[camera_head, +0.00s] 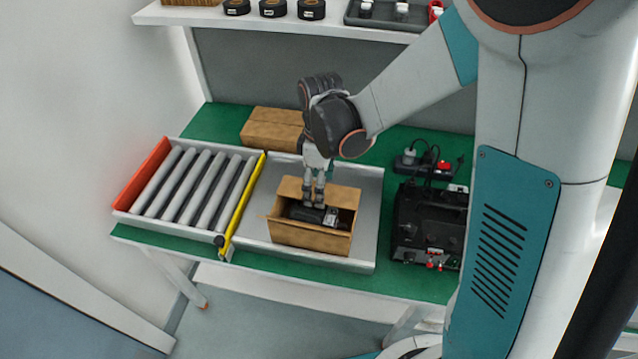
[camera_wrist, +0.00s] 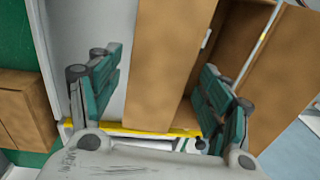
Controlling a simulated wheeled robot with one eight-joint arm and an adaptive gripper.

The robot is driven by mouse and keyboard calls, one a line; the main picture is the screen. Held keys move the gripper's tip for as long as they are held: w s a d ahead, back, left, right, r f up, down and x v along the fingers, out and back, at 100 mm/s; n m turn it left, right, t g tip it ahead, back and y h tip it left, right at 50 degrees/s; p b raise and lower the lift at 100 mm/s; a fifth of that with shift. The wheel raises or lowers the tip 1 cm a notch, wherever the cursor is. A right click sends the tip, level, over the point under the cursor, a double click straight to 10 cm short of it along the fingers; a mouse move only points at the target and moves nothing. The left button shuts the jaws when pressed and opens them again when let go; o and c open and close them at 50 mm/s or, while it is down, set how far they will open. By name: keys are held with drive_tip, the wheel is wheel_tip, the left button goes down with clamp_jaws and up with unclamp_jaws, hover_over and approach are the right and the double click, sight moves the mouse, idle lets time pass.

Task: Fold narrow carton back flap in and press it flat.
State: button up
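The open brown carton (camera_head: 312,238) stands on the grey metal tray, with a dark item (camera_head: 306,215) lying inside. Its back panel or flap (camera_head: 291,187) stands up behind the opening. My gripper (camera_head: 314,203) points down at the carton's back side. In the wrist view, my gripper (camera_wrist: 158,95) is open, its two green-padded fingers apart. A brown cardboard panel (camera_wrist: 168,60) shows in the gap between them, nearer the right finger. I cannot tell whether either finger touches it. The opposite carton panel (camera_wrist: 287,90) shows at right.
A roller conveyor (camera_head: 190,188) with a yellow bar (camera_head: 243,205) is left of the tray (camera_head: 365,225). A closed carton (camera_head: 270,128) lies behind. A black device (camera_head: 425,225) and power strip (camera_head: 428,165) stand right. A shelf (camera_head: 205,18) spans above the back.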

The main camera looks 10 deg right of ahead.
drive_tip(key=shift+f, duration=0.1)
drive_tip(key=c, duration=1.1)
drive_tip(key=shift+o, duration=0.2)
drive_tip(key=shift+o, duration=0.4)
drive_tip(key=shift+s, duration=0.15)
